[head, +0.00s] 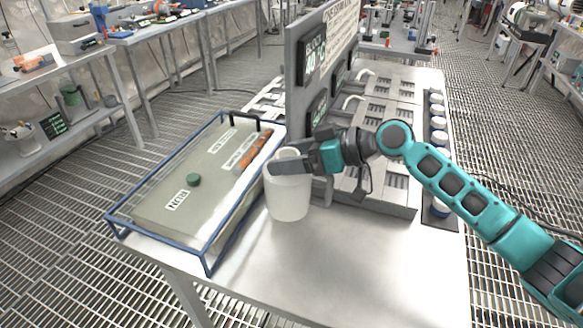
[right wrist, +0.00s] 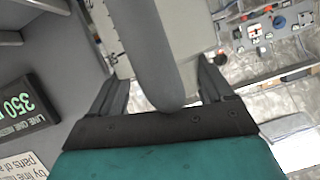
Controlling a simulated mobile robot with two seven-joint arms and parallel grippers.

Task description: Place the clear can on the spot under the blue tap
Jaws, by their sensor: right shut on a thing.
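The clear can (head: 288,200), a whitish see-through cylinder, is upright near the front of the steel table, beside the blue-framed case. My right gripper (head: 290,166) is shut on its upper part, coming from the right. I cannot tell whether the can's base touches the table. In the right wrist view a grey rounded shape (right wrist: 160,50) lies between the fingers; I cannot tell what it is. Pale curved spouts (head: 351,101) stick out from the upright grey panel (head: 298,85); I see no blue on them. The spot under the blue tap cannot be made out. My left gripper is not in view.
A blue-framed case (head: 190,185) with a grey lid fills the table's left side. Stepped grey trays (head: 385,180) stand right of the panel. Several blue-and-white jars (head: 439,138) line the right edge. The table front (head: 340,265) is clear.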

